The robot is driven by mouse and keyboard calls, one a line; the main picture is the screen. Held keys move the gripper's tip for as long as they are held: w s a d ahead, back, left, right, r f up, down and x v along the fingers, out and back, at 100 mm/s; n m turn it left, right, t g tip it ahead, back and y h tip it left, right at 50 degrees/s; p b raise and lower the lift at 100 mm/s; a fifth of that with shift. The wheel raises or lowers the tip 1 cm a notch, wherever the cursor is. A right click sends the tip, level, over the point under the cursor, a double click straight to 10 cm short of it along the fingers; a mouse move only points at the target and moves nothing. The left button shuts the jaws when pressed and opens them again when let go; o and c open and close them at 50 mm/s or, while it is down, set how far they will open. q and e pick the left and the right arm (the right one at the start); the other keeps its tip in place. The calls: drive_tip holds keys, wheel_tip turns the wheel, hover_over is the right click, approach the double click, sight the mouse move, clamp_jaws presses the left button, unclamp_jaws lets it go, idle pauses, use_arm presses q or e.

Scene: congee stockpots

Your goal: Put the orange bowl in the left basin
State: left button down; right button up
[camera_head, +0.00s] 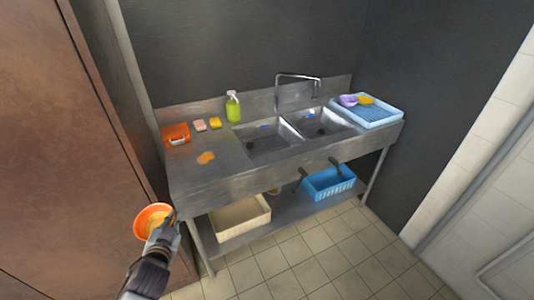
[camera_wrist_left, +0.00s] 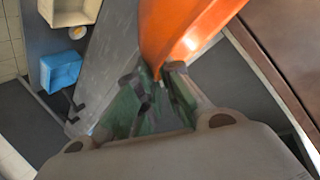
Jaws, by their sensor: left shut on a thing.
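The orange bowl (camera_head: 152,217) is held in my left gripper (camera_head: 172,224), which is shut on its rim, in front of the counter's left front corner. In the left wrist view the orange bowl (camera_wrist_left: 178,30) shows close up, with the left gripper's fingertips (camera_wrist_left: 155,85) at its edge. The left basin (camera_head: 262,142) is sunk in the steel counter, to the right of and beyond the bowl. A small blue thing lies in it. My right gripper is not in view.
The counter (camera_head: 200,185) carries an orange box (camera_head: 176,134), sponges, a green bottle (camera_head: 233,107) and an orange stain. A faucet (camera_head: 298,76) rises behind the basins. A blue tray (camera_head: 367,112) stands at right. Below are a beige bin (camera_head: 240,217) and blue basket (camera_head: 330,185). A brown panel (camera_head: 70,150) stands left.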

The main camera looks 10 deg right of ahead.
use_arm(q)
drive_tip(key=s+f, duration=0.1)
drive_tip(key=f, duration=0.1)
drive_tip(key=s+f, duration=0.1)
drive_tip(key=shift+s+d+f, duration=0.15)
drive_tip(key=shift+s+f, duration=0.2)
drive_tip(key=shift+s, duration=0.05)
